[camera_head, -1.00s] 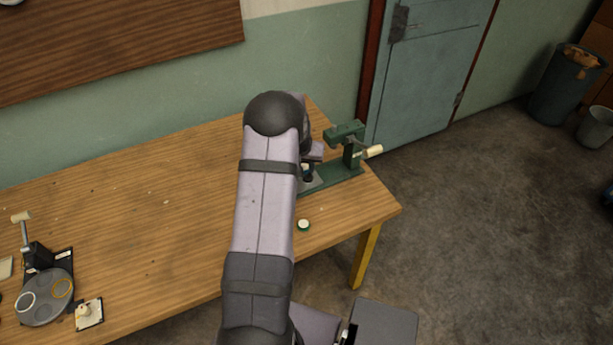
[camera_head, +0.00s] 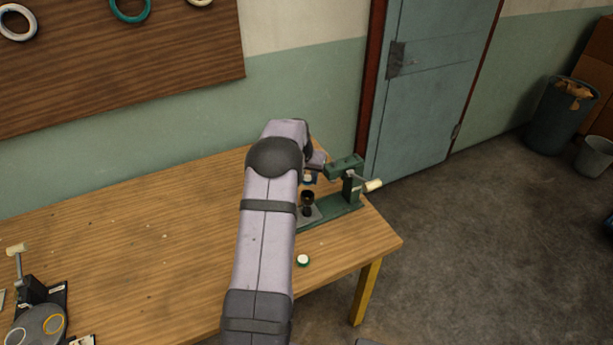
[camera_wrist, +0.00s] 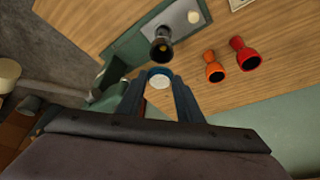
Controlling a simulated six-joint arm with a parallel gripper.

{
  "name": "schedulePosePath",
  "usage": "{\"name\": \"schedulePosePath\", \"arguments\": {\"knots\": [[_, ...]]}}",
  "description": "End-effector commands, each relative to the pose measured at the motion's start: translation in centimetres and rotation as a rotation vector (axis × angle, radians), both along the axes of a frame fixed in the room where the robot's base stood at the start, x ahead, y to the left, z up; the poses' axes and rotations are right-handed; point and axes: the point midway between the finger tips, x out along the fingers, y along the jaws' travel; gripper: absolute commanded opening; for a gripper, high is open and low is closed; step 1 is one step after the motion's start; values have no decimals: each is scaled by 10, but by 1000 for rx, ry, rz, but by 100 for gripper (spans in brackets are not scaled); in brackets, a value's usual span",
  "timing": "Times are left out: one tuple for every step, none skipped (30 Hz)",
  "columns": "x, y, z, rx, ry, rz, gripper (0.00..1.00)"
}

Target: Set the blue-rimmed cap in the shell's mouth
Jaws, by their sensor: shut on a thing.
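The blue-rimmed cap (camera_wrist: 161,81) has a pale face and sits between the fingertips of my gripper (camera_wrist: 157,90) in the wrist view. My gripper is shut on it. The shell (camera_head: 307,197) is black and goblet-shaped, and stands upright on the grey plate of the green press. Its mouth looks open and empty. The shell also shows in the wrist view (camera_wrist: 162,48), just past the cap. The cap is held apart from the shell, higher and toward the wall.
The green press (camera_head: 346,180) with a cream-handled lever stands right of the shell. A green-rimmed cap (camera_head: 303,260) lies near the table's front edge. Orange (camera_wrist: 215,71) and red (camera_wrist: 245,55) goblet drums stand nearby in the wrist view. A grey round tray (camera_head: 40,328) is far left.

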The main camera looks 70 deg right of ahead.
Motion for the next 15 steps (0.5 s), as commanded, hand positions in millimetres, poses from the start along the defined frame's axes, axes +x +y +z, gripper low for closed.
{"name": "schedulePosePath", "arguments": {"knots": [[0,0,-2,1,0,0,12],[0,0,-3,1,0,0,12],[0,0,-4,1,0,0,12],[0,0,-6,1,0,0,12],[0,0,-7,1,0,0,12],[0,0,-9,2,0,0,12],[0,1,-11,2,0,0,12],[0,1,-12,2,0,0,12],[0,1,-15,2,0,0,12],[0,1,-16,2,0,0,12],[0,1,-18,2,0,0,12],[0,1,-21,2,0,0,12],[0,1,-23,2,0,0,12],[0,1,-25,2,0,0,12],[0,0,-28,1,0,0,12]]}}
